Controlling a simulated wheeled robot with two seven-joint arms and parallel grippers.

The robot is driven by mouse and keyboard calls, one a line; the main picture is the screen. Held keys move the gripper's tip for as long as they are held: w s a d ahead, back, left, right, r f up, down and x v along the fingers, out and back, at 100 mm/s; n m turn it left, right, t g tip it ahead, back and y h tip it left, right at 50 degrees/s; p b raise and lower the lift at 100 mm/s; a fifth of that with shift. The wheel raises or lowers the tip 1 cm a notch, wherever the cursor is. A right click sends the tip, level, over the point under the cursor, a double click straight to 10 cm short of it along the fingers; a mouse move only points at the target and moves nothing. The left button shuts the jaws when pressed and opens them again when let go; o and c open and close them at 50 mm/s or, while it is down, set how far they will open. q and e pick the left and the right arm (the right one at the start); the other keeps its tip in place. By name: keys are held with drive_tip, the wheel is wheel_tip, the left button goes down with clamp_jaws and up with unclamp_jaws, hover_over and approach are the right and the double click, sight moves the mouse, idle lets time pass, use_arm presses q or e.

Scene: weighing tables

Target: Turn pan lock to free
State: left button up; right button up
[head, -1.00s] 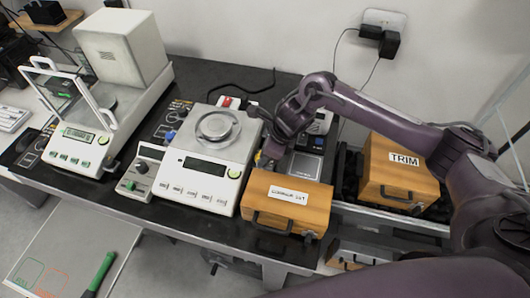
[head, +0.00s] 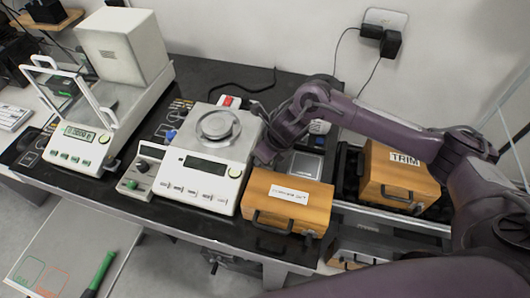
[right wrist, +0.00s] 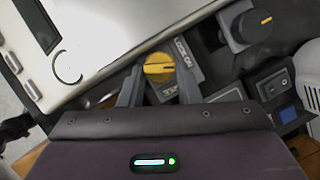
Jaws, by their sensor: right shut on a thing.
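The pan lock is a round yellow knob (right wrist: 160,67) with a dark line across its top, in the right wrist view. It sits on a small dark plate with white lettering, beside the white balance (right wrist: 85,50), which also shows in the head view (head: 208,160). My right gripper (right wrist: 158,76) has one finger on each side of the knob and is shut on it. In the head view my right gripper (head: 264,156) is low at the balance's right side, and the knob is hidden there. My left gripper is in neither view.
A black knob with a yellow line (right wrist: 252,26) and a rocker switch (right wrist: 271,86) are close to the right gripper. A wooden box (head: 287,205) stands just in front, and the TRIM box (head: 400,180) stands to the right. A draft-shield balance (head: 80,145) is at left.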

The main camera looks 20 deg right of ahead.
drive_tip(key=shift+m, duration=0.4)
drive_tip(key=o, duration=1)
